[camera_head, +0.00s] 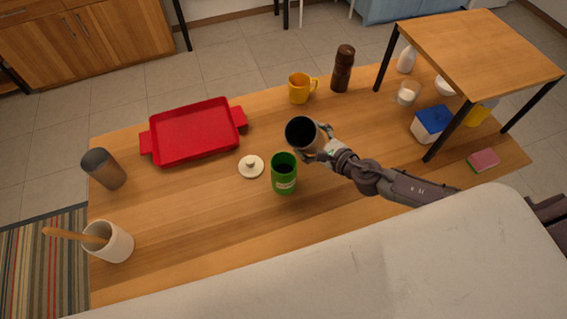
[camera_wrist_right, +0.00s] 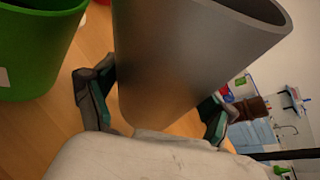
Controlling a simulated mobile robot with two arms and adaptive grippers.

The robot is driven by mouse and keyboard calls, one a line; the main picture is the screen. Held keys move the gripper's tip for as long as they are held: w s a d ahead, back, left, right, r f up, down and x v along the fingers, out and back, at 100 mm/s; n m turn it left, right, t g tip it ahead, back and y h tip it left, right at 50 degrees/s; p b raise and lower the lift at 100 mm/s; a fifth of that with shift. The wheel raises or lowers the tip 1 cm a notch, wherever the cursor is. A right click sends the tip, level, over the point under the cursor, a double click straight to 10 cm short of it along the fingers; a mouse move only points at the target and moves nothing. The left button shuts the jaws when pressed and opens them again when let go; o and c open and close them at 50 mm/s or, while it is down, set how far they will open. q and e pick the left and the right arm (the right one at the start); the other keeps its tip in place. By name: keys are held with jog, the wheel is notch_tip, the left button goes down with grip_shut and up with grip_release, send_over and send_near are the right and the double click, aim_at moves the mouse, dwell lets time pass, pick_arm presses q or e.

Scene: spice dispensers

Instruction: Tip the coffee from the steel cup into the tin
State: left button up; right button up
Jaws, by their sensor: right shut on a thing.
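My right gripper (camera_head: 318,149) is shut on a dark steel cup (camera_head: 301,134). The cup is off upright, its dark open mouth facing the head camera. In the right wrist view the grey cup (camera_wrist_right: 185,60) sits between the two fingers of the gripper (camera_wrist_right: 155,112). A green tin (camera_head: 284,178) stands open and upright on the table just below the cup in the head view; it also shows at the left of the right wrist view (camera_wrist_right: 35,45). I cannot make out the coffee inside either one. My left gripper is not in view.
A cream lid (camera_head: 251,166) lies left of the tin. A red tray (camera_head: 195,132), a second metal cup (camera_head: 104,169) and a white crock (camera_head: 112,243) with a wooden utensil are further left. A yellow mug (camera_head: 300,88) and a brown grinder (camera_head: 343,69) stand behind.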

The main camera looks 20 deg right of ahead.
jog(key=shift+w+d+f+m+g+y+b, duration=0.2)
jog(key=shift+f+m, duration=0.1)
jog(key=shift+f, duration=0.1)
jog(key=shift+w+d+f+m+g+y+b, duration=0.1)
jog(key=shift+d+f+m+b, duration=0.15)
jog(key=shift+f, duration=0.2)
jog(key=shift+w+d+f+m+g+y+b, duration=0.1)
jog(key=shift+f+m+b, duration=0.05)
jog(key=shift+f+m, duration=0.25)
jog(key=shift+w+f+m, duration=0.1)
jog(key=shift+f+m, duration=0.15)
jog(key=shift+m, duration=0.1)
jog(key=shift+d+f+m+g+y+b, duration=0.15)
jog(key=shift+m+g+y+b, duration=0.35)
jog(key=shift+m, duration=0.3)
notch_tip(320, 180, up, 5)
jog(key=p, duration=0.5)
jog(key=shift+r, duration=0.2)
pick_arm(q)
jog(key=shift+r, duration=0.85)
pick_arm(e)
jog(key=shift+f, duration=0.1)
